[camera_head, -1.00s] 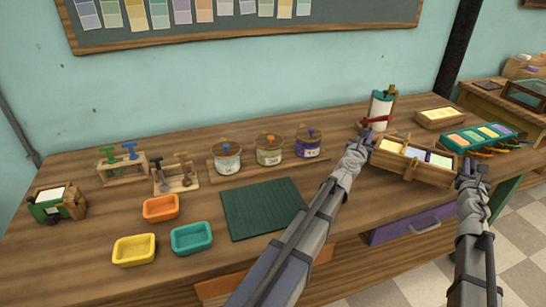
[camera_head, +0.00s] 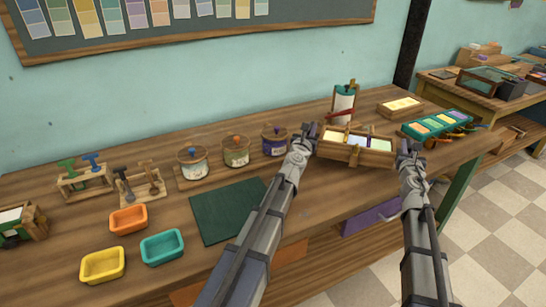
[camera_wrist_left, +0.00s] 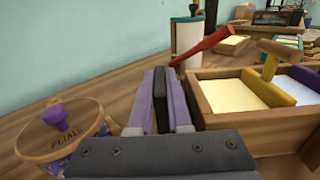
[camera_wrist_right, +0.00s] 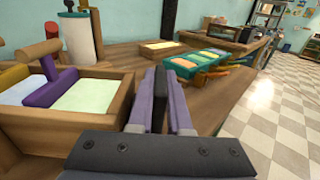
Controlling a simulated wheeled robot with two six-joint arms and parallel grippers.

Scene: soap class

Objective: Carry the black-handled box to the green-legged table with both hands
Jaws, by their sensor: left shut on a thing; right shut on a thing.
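The black-handled box (camera_head: 340,155) is a wooden tray with pale blocks, a yellow divider and a purple divider, at the right part of the wooden workbench. My left gripper (camera_head: 303,135) is shut on a black handle (camera_wrist_left: 160,98) at its left end. My right gripper (camera_head: 410,150) is shut on a black handle (camera_wrist_right: 159,98) at its right end. The box looks about level; I cannot tell how far it is above the bench. A green leg (camera_head: 460,200) shows under the workbench's right end.
A white roll with a red arm (camera_head: 343,105) stands just behind the box. A teal tray of coloured blocks (camera_head: 440,123) and a small wooden tray (camera_head: 400,106) are to its right. Several pots, stands and small trays occupy the left. Checkered floor (camera_head: 490,220) is open at right.

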